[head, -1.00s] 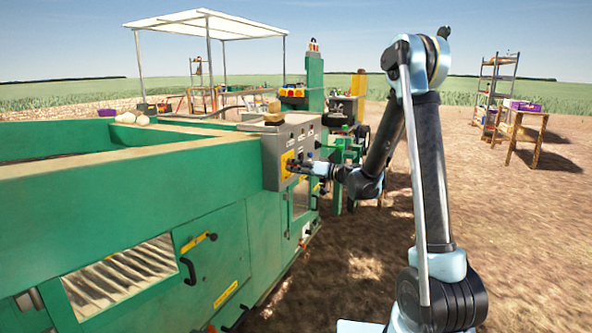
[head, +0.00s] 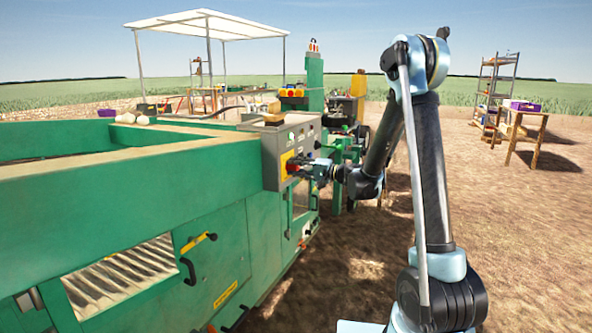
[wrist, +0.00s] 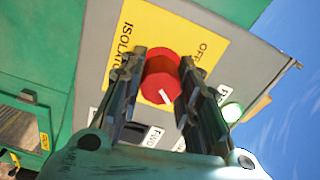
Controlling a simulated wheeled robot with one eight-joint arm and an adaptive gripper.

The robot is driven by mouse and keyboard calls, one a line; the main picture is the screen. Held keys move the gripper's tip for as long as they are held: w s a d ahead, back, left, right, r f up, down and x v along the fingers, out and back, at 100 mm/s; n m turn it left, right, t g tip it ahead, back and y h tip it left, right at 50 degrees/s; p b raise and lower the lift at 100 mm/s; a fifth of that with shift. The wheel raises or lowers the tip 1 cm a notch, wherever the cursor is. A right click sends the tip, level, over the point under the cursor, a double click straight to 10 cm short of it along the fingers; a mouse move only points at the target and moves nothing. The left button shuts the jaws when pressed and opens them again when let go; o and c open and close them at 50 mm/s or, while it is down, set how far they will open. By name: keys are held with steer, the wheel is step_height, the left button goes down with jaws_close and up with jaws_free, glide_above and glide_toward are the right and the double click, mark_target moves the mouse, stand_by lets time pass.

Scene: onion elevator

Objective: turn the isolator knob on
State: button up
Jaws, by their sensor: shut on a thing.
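The red isolator knob (wrist: 160,78) sits on a yellow plate (wrist: 150,28) lettered ISOLATOR and OFF. In the wrist view my gripper (wrist: 162,82) has one finger on each side of the knob and is shut on it. The knob's white mark lies at its lower edge, away from the OFF lettering at the upper right. Any ON lettering is hidden. In the head view my gripper (head: 302,168) is at the yellow plate (head: 286,163) on the grey control box (head: 272,160), and a bit of red shows there.
Labelled controls below the knob are partly covered by my gripper. The green machine (head: 130,190) fills the left. Open dirt ground (head: 340,280) lies to its right.

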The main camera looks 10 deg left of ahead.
steer(key=shift+w+d+m, duration=0.1)
steer(key=shift+m, duration=0.7)
steer(key=shift+f, duration=0.1)
steer(key=o, duration=1.1)
steer(key=shift+c, duration=0.2)
steer(key=v, duration=1.2)
